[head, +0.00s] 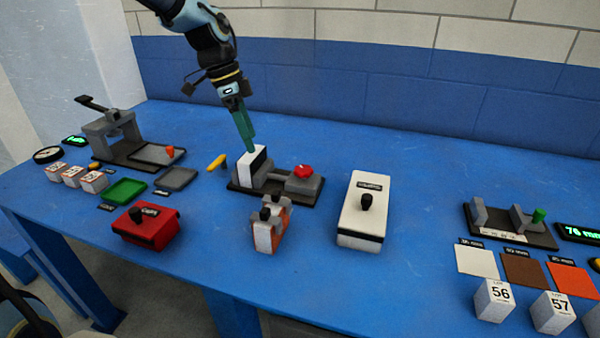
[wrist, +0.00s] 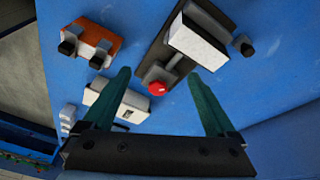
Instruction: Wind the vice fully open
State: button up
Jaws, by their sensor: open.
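The likely vice (head: 275,190) stands mid-table on a dark base, with grey blocks, a white block (head: 253,165) at its left end and a red knob (head: 303,171) on its right block. A yellow handle (head: 216,162) with a dark hub is at its left end; the hub (wrist: 243,46) also shows in the wrist view. My gripper (head: 248,147) points down just above or behind the white block; contact cannot be told. In the wrist view its green fingers (wrist: 160,75) are spread and empty, with the red knob (wrist: 157,88) seen between them.
An orange-and-white block (head: 270,228) with black knobs stands in front, a white box (head: 363,210) to the right and a red box (head: 146,227) front left. A press-like device (head: 125,145) stands far left. A green-knobbed gauge (head: 510,224) is far right.

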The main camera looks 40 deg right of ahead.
aim_at(303, 168)
jog(key=s+d+m+g, duration=0.1)
jog(key=s+d+m, duration=0.2)
jog(key=d+m, duration=0.35)
jog(key=s+d+f, duration=0.1)
jog(key=f, duration=0.2)
jog(key=s+d+f+n+p, duration=0.1)
jog(key=f, duration=0.2)
jog(key=s+d+f+n, duration=0.1)
jog(key=f, duration=0.2)
jog(key=shift+s+d+h, duration=0.2)
jog(key=shift+h, duration=0.1)
jog(key=c, duration=1.4)
jog(key=shift+o, duration=0.2)
